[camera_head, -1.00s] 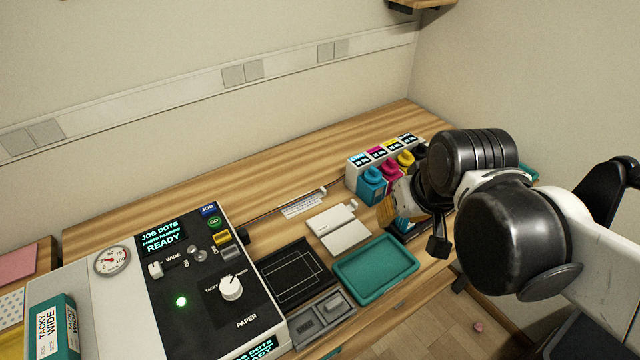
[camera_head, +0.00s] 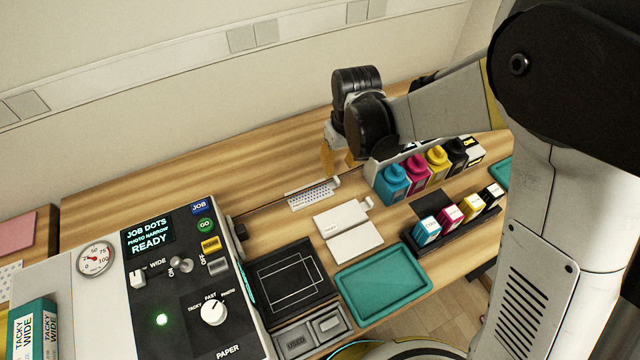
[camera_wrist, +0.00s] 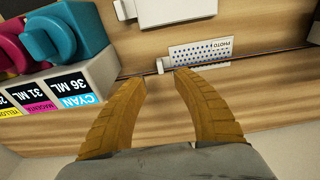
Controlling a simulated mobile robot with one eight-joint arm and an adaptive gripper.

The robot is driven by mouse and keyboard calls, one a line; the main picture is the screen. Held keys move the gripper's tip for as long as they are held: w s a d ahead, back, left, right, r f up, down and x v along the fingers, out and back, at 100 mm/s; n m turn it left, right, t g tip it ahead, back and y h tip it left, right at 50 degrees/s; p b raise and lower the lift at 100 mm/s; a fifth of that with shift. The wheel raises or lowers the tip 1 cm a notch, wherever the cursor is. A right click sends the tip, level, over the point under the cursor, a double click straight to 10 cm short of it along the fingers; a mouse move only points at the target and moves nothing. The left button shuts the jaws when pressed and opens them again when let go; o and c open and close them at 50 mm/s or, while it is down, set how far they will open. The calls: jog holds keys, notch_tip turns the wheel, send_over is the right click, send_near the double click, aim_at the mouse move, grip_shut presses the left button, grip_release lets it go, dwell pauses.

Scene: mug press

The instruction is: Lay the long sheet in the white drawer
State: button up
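A dotted white sheet with blue dots (camera_head: 312,194) lies near the back of the bench, a white tab at its right end. It also shows in the wrist view (camera_wrist: 203,49), marked PHOTO. A low white two-part unit (camera_head: 348,230) with a tab lies just in front of it; part of it shows at the top of the wrist view (camera_wrist: 172,8). I cannot tell which piece is the white drawer. My gripper (camera_head: 339,164) is open and empty behind the dotted sheet's right end. In the wrist view its yellow fingers (camera_wrist: 161,82) are apart, pointing towards the tab.
Ink bottles (camera_head: 437,162) stand right of my gripper, their rack close to it. A black tray of small cartridges (camera_head: 452,238) lies in front of them. A teal tray (camera_head: 383,281) and black framed plate (camera_head: 290,284) are nearer. The press (camera_head: 190,280) fills the left. Bare wood lies behind.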

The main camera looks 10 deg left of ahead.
aim_at(337, 179)
jog(key=f+b, duration=0.1)
jog(key=f, duration=0.1)
jog(key=f+b, duration=0.1)
jog(key=f, duration=0.2)
jog(key=f+b, duration=0.1)
jog(key=f, duration=0.1)
jog(key=shift+w+a+f, duration=0.3)
jog(key=shift+w, duration=0.05)
jog(key=shift+r, duration=0.1)
grip_shut()
